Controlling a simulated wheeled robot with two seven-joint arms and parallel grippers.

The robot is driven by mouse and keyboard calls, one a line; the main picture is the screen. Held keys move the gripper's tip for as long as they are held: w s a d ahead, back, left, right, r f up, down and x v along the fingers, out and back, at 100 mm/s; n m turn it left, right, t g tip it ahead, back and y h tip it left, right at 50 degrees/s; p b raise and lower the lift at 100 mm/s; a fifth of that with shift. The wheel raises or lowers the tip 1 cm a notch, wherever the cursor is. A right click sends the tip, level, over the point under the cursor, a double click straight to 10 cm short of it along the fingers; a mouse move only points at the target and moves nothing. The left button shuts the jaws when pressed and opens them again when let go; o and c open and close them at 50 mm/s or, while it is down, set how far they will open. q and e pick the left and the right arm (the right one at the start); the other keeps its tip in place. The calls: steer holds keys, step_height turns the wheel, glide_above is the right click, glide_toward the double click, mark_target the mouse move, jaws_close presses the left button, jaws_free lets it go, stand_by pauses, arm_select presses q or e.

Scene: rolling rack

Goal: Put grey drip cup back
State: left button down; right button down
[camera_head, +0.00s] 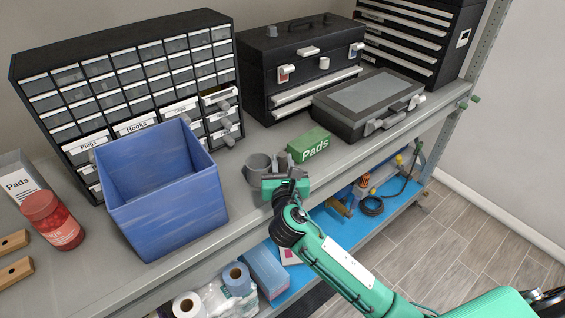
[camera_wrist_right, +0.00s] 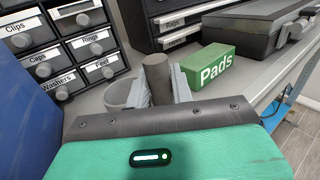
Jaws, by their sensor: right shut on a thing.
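The grey drip cup (camera_head: 257,164) is upright above the grey bench top, near its front edge. In the right wrist view the cup (camera_wrist_right: 118,92) shows its open rim left of my fingers. My right gripper (camera_head: 284,165) comes in from the front. Its two pale fingers are shut on a dark grey upright post at the cup's right side; in the right wrist view the gripper (camera_wrist_right: 159,85) has this post between its fingers. The join between post and cup is hidden. I cannot tell whether the cup's base touches the bench. My left gripper is not in view.
A blue bin (camera_head: 165,195) stands left of the cup, with a drawer cabinet (camera_head: 108,113) behind it. A green Pads box (camera_head: 309,144) is close on the right. A toolbox (camera_head: 257,75) and a flat case (camera_head: 345,125) stand behind. The lower shelf (camera_head: 392,212) holds tools.

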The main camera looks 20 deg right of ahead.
steer(key=c, duration=1.2)
jaws_free()
steer(key=shift+f, duration=0.1)
steer(key=shift+s+a, duration=0.1)
steer(key=shift+s, duration=0.25)
steer(key=b+v, duration=0.2)
steer(key=v, duration=0.9)
steer(key=shift+s, duration=0.2)
